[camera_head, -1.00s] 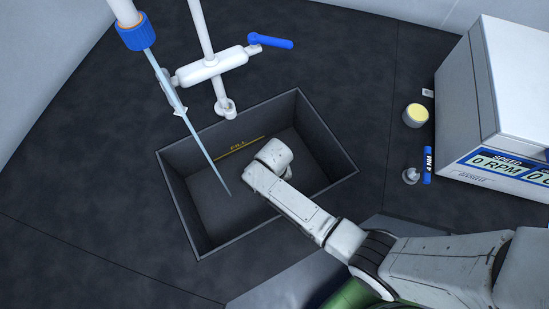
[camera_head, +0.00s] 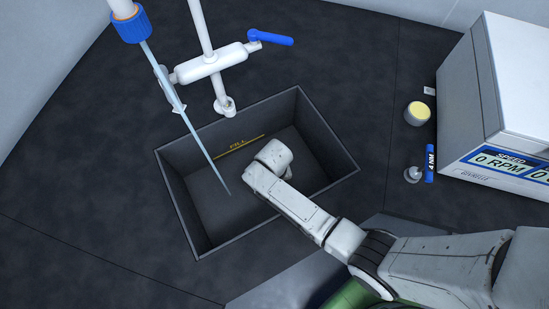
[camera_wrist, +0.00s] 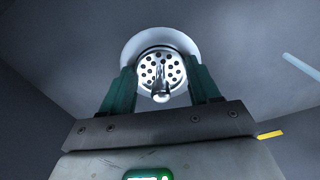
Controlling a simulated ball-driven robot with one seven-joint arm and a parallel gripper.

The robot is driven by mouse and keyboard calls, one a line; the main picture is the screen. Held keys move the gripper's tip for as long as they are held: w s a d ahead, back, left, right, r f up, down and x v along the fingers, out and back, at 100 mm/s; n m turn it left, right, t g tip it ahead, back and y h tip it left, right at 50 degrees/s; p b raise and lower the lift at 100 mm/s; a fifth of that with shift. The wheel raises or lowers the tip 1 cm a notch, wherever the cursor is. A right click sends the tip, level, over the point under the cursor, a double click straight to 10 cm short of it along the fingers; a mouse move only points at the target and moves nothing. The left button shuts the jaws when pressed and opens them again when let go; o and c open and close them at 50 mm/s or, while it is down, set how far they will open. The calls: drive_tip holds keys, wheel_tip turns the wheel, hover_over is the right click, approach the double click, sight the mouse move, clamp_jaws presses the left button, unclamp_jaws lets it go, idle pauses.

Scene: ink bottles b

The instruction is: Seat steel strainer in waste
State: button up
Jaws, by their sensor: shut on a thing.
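The steel strainer (camera_wrist: 161,72) is a round, shiny plate with several holes and a small stem. It shows in the wrist view between the green fingers of my gripper (camera_wrist: 161,78), which is shut on it. The pale ring of the waste (camera_wrist: 160,34) shows around and behind the strainer. I cannot tell whether the strainer rests in the ring or is held just above it. In the head view my arm reaches down into the dark sink basin (camera_head: 225,205), and its wrist hides my gripper, the strainer and the waste.
The basin walls stand close around my wrist. A white tap with a blue lever (camera_head: 270,38) and a pale slanted rod (camera_head: 185,115) are at the upper left.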

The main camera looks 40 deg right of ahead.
drive_tip(key=shift+f, duration=0.15)
drive_tip(key=o, duration=1.2)
drive_tip(key=shift+o, duration=0.2)
wheel_tip(320, 180, up, 11)
drive_tip(key=shift+f+p, duration=0.1)
drive_tip(key=shift+p, duration=0.25)
